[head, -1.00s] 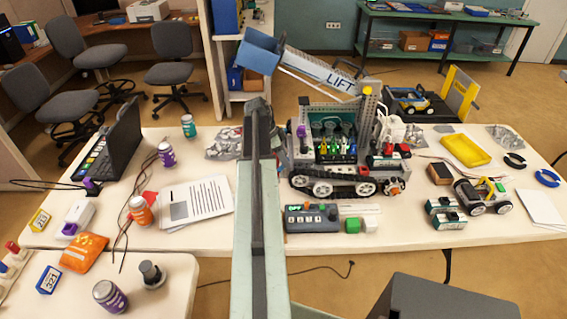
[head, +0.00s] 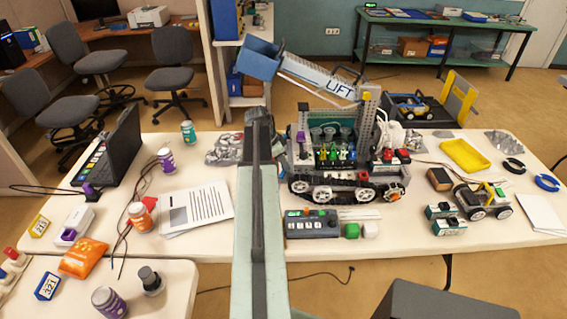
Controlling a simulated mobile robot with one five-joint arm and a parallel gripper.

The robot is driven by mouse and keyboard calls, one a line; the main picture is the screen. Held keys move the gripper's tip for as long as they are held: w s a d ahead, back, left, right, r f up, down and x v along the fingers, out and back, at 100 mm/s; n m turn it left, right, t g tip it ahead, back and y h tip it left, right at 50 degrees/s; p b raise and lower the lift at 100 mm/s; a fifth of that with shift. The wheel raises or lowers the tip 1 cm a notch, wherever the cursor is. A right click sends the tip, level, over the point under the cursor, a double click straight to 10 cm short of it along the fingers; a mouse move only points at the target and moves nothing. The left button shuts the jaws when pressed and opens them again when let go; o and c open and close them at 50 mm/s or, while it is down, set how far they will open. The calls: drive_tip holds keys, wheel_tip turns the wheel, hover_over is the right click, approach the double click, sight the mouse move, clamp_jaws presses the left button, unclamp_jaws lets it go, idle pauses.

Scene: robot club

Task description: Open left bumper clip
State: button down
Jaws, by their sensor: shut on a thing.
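The tracked robot (head: 335,188) stands on the white table, with a raised blue bucket (head: 262,57) and an arm marked LIFT (head: 340,82). My arm runs up the middle of the head view. My gripper (head: 276,146) is at its far end, against the left side of the tracked robot, at about the height of its deck. The jaws are mostly hidden behind my wrist and look shut on a small part at that left edge. The left bumper clip is too small and covered to make out.
A control box (head: 312,224) with green and white cubes sits in front of the tracked robot. Papers (head: 195,208) lie left of my arm. A small wheeled robot (head: 482,198) and a yellow tray (head: 465,155) are at the right. A laptop (head: 118,150) stands at the left.

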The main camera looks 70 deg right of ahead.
drive_tip(key=shift+s+a+n+t+h, duration=0.15)
drive_tip(key=shift+n+t, duration=0.25)
drive_tip(key=shift+n, duration=0.7)
drive_tip(key=shift+w+a+n+t+h, duration=0.1)
drive_tip(key=shift+n+t+h, duration=0.25)
drive_tip(key=shift+n, duration=0.75)
drive_tip(key=c, duration=1.1)
unclamp_jaws()
drive_tip(key=shift+s, duration=0.1)
drive_tip(key=shift+d, duration=0.1)
